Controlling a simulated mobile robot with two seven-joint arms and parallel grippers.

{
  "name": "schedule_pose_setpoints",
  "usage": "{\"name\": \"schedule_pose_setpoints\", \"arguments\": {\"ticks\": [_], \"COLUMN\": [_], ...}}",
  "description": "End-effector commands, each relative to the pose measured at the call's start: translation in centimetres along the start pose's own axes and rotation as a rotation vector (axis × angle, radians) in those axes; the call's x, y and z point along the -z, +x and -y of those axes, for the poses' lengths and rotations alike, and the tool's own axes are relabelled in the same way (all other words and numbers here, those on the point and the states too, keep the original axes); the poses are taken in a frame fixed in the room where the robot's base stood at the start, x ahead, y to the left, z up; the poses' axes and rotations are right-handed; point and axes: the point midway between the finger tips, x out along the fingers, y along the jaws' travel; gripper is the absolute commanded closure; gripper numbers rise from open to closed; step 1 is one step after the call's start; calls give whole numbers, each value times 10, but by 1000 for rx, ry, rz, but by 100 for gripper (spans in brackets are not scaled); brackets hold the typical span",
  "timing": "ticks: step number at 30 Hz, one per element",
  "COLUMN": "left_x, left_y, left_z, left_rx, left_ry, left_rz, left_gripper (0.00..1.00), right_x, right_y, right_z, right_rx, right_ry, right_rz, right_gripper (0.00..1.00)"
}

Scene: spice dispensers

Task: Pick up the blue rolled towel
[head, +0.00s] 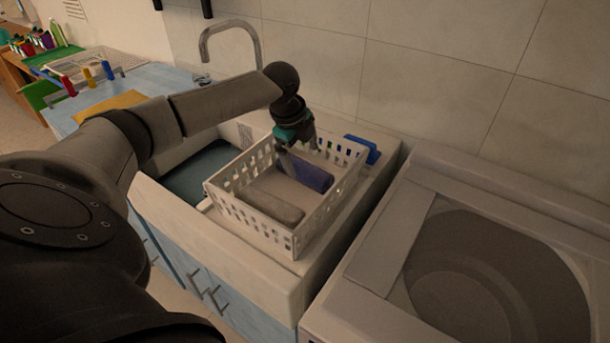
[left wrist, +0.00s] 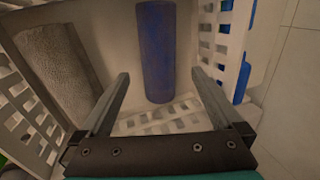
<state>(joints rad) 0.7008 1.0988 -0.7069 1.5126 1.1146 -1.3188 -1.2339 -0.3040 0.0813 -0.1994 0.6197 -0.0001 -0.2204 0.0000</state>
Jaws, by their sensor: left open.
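The blue rolled towel (head: 310,173) lies in a white perforated basket (head: 272,236) on the counter. In the left wrist view the blue towel (left wrist: 157,52) lies lengthwise ahead of the fingers, roughly between their lines. My left gripper (head: 298,150) is above the basket, at the end of the towel nearer the wall; in the left wrist view its two fingers (left wrist: 159,88) are spread wide with nothing between them. A grey rolled towel (head: 270,205) lies beside the blue one, and also shows in the left wrist view (left wrist: 58,68). My right gripper is not in view.
A sink basin (head: 195,172) with a faucet (head: 231,27) lies left of the basket. A blue object (head: 362,149) lies behind the basket near the wall. A washing machine (head: 490,270) stands to the right. The basket walls enclose both towels.

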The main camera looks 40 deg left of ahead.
Motion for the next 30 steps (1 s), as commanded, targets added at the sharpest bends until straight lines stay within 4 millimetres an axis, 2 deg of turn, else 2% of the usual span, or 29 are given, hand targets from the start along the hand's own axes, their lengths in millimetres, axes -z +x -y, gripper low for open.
{"name": "schedule_pose_setpoints", "arguments": {"ticks": [5,13,22,23,30], "left_x": [-1,-7,-7,-7,-7], "left_y": [12,50,56,56,56], "left_z": [-1,-3,-2,-2,-2], "left_rx": [0,1,1,1,1], "left_ry": [-1,0,0,0,0], "left_rz": [0,-1,0,0,1], "left_gripper": [0,0,0,1,28], "right_x": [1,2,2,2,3], "right_y": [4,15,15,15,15], "right_z": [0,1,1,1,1], "right_rx": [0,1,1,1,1], "right_ry": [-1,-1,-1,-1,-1], "right_rz": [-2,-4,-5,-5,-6], "right_gripper": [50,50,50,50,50]}}
